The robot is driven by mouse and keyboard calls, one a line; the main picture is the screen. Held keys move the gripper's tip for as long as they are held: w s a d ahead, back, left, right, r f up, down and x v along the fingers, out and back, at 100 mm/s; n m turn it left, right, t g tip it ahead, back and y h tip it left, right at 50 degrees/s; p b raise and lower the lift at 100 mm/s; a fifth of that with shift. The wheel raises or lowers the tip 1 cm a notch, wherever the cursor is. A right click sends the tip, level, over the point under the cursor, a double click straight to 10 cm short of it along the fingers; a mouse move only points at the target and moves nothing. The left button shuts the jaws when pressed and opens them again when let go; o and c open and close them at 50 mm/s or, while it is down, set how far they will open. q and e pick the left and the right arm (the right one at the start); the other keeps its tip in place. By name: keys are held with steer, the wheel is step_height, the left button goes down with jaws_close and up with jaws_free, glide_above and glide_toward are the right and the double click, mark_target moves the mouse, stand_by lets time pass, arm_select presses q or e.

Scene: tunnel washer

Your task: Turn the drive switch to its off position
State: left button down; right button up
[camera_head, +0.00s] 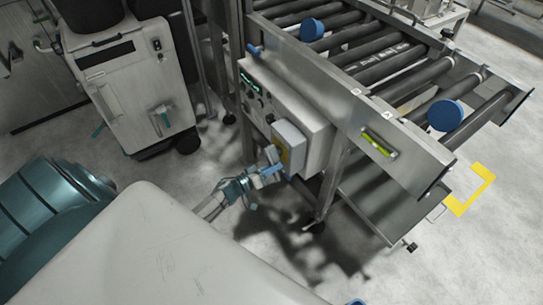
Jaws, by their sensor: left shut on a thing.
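The drive switch (291,134) appears as a light grey box with a yellow plate, mounted on the side of the conveyor's control cabinet. My left gripper (274,165) is at the lower front face of this box, beside the yellow plate. Its jaws are shut on what looks like the switch's handle. The handle is mostly hidden by the fingers and too small to read its position. My right gripper is not in view.
The control cabinet (312,127) has a small display and knobs. A roller conveyor (400,75) runs above and behind it, with legs reaching the floor. A white wheeled machine (135,85) stands at the upper left. Grey floor lies open below the cabinet.

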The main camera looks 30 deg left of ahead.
arm_select(q)
steer(key=n+p, duration=0.1)
steer(key=r+n+p, duration=0.1)
steer(key=n+p, duration=0.1)
steer(key=shift+s+d+r, duration=0.1)
steer(key=shift+d+r, duration=0.1)
steer(key=shift+d, duration=0.15)
steer(key=n+p, duration=0.1)
steer(key=r+n+p, duration=0.1)
steer(key=shift+s+d+n, duration=0.1)
steer(key=shift+d+n, duration=0.15)
steer(key=shift+n, duration=0.05)
steer(key=shift+d+r+n+p, duration=0.1)
steer(key=shift+r+n+p, duration=0.2)
steer(key=shift+n+p, duration=0.65)
steer(key=shift+r+n+p, duration=0.25)
steer(key=shift+n+p, duration=0.45)
steer(key=shift+n, duration=0.45)
steer(key=c, duration=1.2)
jaws_free()
steer(key=shift+c, duration=0.2)
steer(key=shift+s, duration=0.1)
steer(key=b+v, duration=0.1)
steer(key=v, duration=0.9)
steer(key=shift+s, duration=0.35)
